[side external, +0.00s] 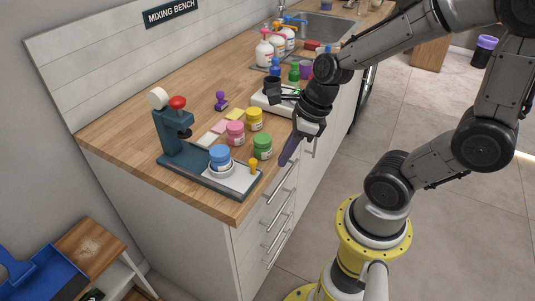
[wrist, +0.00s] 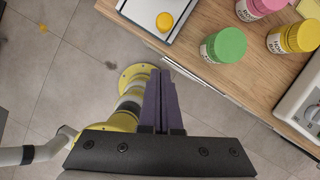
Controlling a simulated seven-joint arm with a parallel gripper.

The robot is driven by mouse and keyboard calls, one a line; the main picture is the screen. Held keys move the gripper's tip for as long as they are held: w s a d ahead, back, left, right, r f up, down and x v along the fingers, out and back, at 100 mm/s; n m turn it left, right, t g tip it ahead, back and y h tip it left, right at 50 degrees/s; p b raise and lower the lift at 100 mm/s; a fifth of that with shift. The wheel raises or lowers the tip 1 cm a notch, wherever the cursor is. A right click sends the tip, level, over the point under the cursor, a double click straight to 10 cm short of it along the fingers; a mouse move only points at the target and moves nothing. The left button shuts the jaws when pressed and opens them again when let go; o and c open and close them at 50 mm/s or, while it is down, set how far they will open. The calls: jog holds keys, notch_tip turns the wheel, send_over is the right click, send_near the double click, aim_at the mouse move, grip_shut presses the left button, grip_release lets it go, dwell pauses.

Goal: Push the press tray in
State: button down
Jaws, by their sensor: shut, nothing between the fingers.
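The dark blue press (side external: 176,130) with a red knob stands at the left end of the wooden counter. Its pale press tray (side external: 236,181) is slid out toward the counter's front corner. A blue-lidded jar (side external: 220,156) sits on the tray, and an orange knob (side external: 253,166) stands at its outer end. In the wrist view the tray (wrist: 150,12) and its orange knob (wrist: 164,21) show at the top. My gripper (side external: 286,160) is shut and empty, pointing down just off the counter's front edge, right of the tray and apart from it. Its purple fingers (wrist: 161,90) are together.
A green-lidded jar (side external: 262,147) stands near the counter edge between tray and gripper. Pink (side external: 235,132) and yellow (side external: 254,119) jars stand behind it. A white scale (side external: 275,101) and bottles are farther back. Drawer handles (side external: 280,208) stick out below. The floor in front is clear.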

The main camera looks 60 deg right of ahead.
jog(key=w, duration=0.1)
jog(key=w+a, duration=0.1)
jog(key=w, duration=0.1)
jog(key=shift+w+a+f, duration=0.15)
jog(key=shift+w+a, duration=0.15)
jog(key=shift+a, duration=0.1)
jog(key=w, duration=1.1)
